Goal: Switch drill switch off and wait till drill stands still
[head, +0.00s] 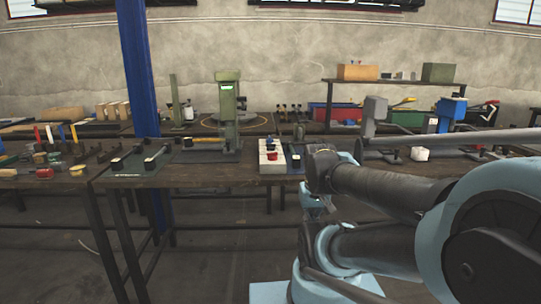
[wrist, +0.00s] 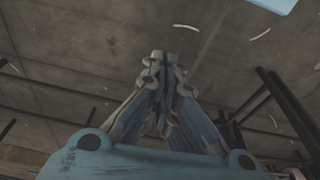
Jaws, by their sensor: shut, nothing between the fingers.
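A green upright machine that looks like a drill press (head: 228,112) stands on the dark workbench left of centre in the head view. A small light box with a red part on it (head: 272,156) sits at the bench's front edge, right of the machine. I cannot tell whether this box is the drill switch, what position a switch is in, or whether the drill turns. My gripper (wrist: 163,65) shows in the wrist view with its fingers together and nothing between them. Only floor is seen beyond the fingertips.
A blue post (head: 139,75) rises at the left bench. Hand tools with coloured handles lie on the far left. A grey press (head: 375,118) and a blue press (head: 451,112) stand at the right. My arm covers the lower right.

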